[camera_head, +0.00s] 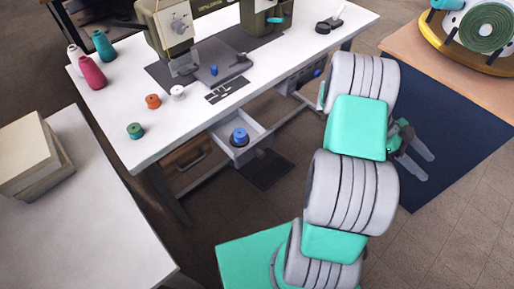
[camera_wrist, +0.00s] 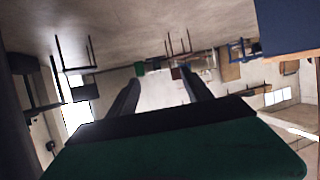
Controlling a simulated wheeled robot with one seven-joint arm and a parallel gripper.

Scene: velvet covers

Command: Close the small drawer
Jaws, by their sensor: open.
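The small drawer (camera_head: 254,133) is pulled out from under the front of the white sewing table (camera_head: 206,122). A blue spool (camera_head: 239,137) stands inside it. My gripper (camera_head: 422,165) is well to the right of the drawer, on the far side of my arm, above the dark blue mat. Its two grey fingers are apart with nothing between them. In the wrist view the two dark fingers (camera_wrist: 158,82) are also apart and empty, and the drawer is not in that view.
A sewing machine (camera_head: 185,30) and several thread spools stand on the table. Another table (camera_head: 95,215) with stacked boxes (camera_head: 32,158) is at the left. A wooden table (camera_head: 425,60) is at the upper right. A dark blue mat (camera_head: 440,120) lies on the floor.

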